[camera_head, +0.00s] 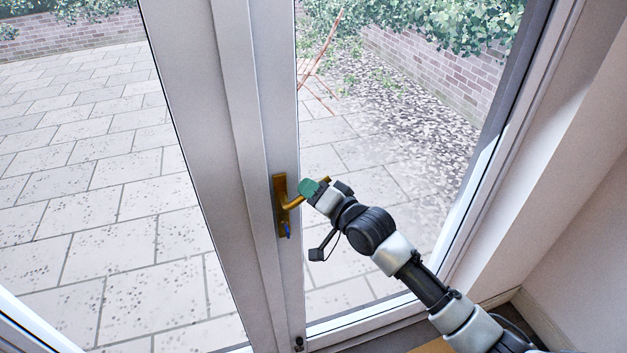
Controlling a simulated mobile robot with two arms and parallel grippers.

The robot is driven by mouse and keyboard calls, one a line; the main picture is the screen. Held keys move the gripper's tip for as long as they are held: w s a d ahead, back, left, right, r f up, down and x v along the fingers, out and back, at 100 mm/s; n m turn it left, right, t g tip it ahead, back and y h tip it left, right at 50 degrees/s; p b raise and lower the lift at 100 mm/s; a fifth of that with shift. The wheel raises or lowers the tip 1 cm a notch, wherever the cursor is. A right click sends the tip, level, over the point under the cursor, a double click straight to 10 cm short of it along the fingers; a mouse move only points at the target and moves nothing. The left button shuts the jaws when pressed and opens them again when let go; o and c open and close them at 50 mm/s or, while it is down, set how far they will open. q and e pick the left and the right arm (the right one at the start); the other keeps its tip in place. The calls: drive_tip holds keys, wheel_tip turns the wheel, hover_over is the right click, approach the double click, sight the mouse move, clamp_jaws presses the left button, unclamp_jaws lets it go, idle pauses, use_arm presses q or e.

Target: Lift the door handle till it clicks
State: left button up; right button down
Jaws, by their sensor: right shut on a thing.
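The door handle (292,203) is a brass-coloured lever on a tall brass backplate, fixed to the white frame of the glass door (245,130). The lever slants up to the right from the plate, and its tip shows beyond my gripper. A small blue piece sits at the bottom of the backplate. My right gripper (313,189), with a green tip, is shut on the lever. Its arm comes in from the lower right and hides part of the lever. My left gripper is not in view.
Glass panes stand on both sides of the white frame. Paving, a brick wall (440,62) and green shrubs lie outside. A pale wall (575,240) stands close on the right of my arm. A wooden floor edge shows at the bottom.

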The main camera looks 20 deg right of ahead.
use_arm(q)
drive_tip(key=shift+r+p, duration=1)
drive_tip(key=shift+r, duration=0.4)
use_arm(e)
drive_tip(key=shift+a+r+n+h, duration=0.3)
drive_tip(key=shift+r+n, duration=0.15)
drive_tip(key=shift+n, duration=0.25)
drive_tip(key=shift+g, duration=0.3)
drive_tip(key=c, duration=1.1)
unclamp_jaws()
drive_tip(key=shift+s+d+f, duration=0.1)
drive_tip(key=shift+s+d, duration=0.05)
drive_tip(key=shift+s, duration=0.15)
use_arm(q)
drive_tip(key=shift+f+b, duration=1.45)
use_arm(e)
drive_tip(key=shift+v, duration=5.1)
